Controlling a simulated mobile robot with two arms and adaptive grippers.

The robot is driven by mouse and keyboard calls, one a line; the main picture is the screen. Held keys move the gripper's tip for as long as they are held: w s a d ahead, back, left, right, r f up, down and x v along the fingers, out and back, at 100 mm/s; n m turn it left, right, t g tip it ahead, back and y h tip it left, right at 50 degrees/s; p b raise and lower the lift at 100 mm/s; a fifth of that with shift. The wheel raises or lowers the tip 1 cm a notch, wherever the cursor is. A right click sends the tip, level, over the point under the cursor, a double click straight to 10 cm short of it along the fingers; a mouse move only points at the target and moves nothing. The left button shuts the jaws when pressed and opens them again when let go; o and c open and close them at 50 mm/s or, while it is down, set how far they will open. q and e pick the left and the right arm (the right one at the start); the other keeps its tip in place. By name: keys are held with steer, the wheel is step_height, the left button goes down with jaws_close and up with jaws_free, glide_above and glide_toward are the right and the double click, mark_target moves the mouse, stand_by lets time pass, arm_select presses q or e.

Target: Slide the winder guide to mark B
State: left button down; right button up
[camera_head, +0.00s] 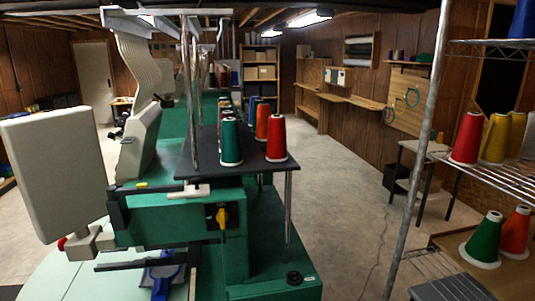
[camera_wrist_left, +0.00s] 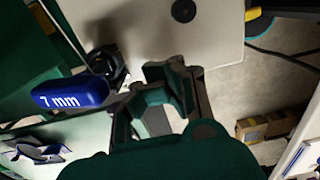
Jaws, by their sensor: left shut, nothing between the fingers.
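My left gripper (camera_wrist_left: 152,95) shows in the left wrist view, its dark green fingers in front of a pale panel (camera_wrist_left: 150,35). It is shut with nothing between its fingers. A blue rounded piece marked "7 mm" (camera_wrist_left: 70,92) is to its left, apart from the fingers. I cannot pick out the winder guide or a mark B in either view. In the head view a green machine (camera_head: 165,222) carries a dark shelf (camera_head: 205,165) with thread cones. My left gripper cannot be made out there, and my right gripper is in neither view.
A pale panel (camera_head: 55,175) stands out at the machine's left. A metal post (camera_head: 418,150) and a wire rack (camera_head: 495,178) with cones are at the right. Open floor (camera_head: 335,180) lies between. A cardboard box (camera_wrist_left: 265,127) is at the right of the wrist view.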

arm_select(q)
steer(key=shift+s, duration=0.1)
stand_by(0.3)
steer(key=shift+s+d, duration=0.2)
steer(key=shift+s, duration=0.55)
steer(key=shift+s, duration=0.1)
steer(key=c, duration=1.3)
jaws_free()
step_height(320, 180, up, 6)
steer(key=p, duration=0.4)
